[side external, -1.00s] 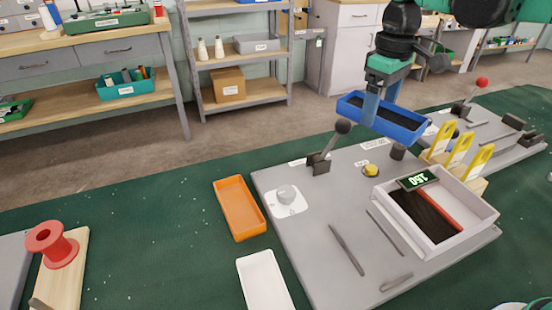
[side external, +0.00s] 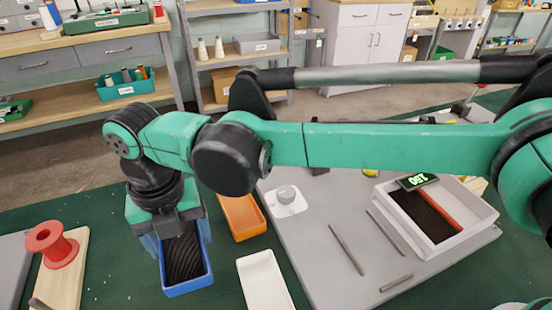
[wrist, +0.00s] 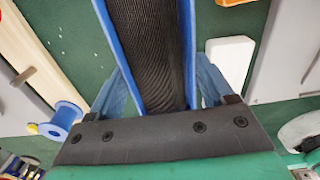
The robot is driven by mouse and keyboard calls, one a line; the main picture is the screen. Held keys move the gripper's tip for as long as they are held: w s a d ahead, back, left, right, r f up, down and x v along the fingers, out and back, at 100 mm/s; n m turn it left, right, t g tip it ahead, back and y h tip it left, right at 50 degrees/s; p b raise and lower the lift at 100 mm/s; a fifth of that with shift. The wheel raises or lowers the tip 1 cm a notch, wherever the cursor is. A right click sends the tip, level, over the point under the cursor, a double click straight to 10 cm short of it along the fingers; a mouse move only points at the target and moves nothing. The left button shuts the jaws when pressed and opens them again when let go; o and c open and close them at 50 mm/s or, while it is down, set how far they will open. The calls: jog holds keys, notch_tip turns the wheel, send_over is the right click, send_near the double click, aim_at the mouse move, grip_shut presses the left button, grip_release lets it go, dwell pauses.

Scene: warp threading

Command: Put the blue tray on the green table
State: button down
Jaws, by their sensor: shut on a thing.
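The blue tray (side external: 187,284) holds a dark ribbed load of threads. It is at the left of the side view, over the green table (side external: 105,270). My gripper (side external: 172,246) is shut on the blue tray. In the wrist view the blue tray (wrist: 190,50) runs between the two fingers of my gripper (wrist: 152,88). The green table (wrist: 70,40) shows beneath. I cannot tell whether the tray touches the table.
An orange tray (side external: 240,218) lies just right of the blue tray, and a white tray (side external: 265,280) lies nearer the front. A red spool (side external: 50,242) stands on a wooden board (side external: 66,268) at left. A grey panel (side external: 325,230) with a white bin (side external: 452,232) is at right.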

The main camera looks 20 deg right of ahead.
aim_at(191, 263)
notch_tip(191, 263, down, 7)
dwell(0.3)
jog(key=shift+f, duration=0.1)
grip_release()
